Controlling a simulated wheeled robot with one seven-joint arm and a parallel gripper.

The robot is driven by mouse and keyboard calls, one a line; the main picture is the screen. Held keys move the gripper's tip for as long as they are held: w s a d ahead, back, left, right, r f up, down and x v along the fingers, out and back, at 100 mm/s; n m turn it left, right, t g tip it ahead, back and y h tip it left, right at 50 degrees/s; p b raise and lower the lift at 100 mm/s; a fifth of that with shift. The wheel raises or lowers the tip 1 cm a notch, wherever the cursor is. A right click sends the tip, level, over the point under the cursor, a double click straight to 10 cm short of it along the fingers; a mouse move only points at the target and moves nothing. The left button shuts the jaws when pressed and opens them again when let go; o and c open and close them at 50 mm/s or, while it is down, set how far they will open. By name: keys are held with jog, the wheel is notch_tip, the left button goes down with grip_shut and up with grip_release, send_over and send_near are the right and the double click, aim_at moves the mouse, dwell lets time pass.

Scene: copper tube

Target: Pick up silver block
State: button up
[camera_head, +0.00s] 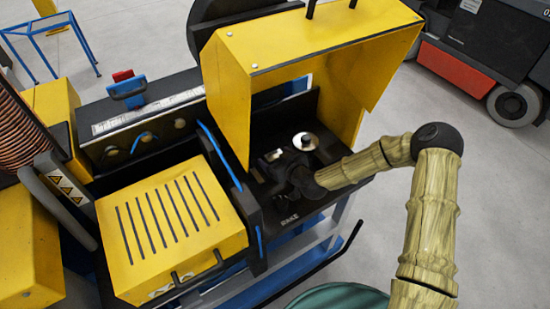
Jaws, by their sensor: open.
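A small silver piece (273,155), which looks like the silver block, sits on the black machine bed under the raised yellow hood. A round silver disc (305,141) with a dark centre lies just to its right and farther back. My gripper (287,172) is black and reaches in from the right, low over the bed and just in front of the silver piece. It is open. Its fingers blend into the dark bed, so I cannot tell whether they touch the piece.
The yellow hood (300,45) stands over the work area, with its side wall on the left. A slotted yellow cover (170,230) with a handle is at the left. A vehicle (490,55) is at the far right. Grey floor is clear at the right.

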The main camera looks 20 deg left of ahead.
aim_at(277, 158)
dwell(0.3)
jog(key=c, duration=1.5)
jog(key=shift+r, duration=0.2)
jog(key=shift+c, duration=0.2)
notch_tip(277, 158, up, 10)
jog(key=b, duration=0.2)
jog(key=shift+f, duration=0.15)
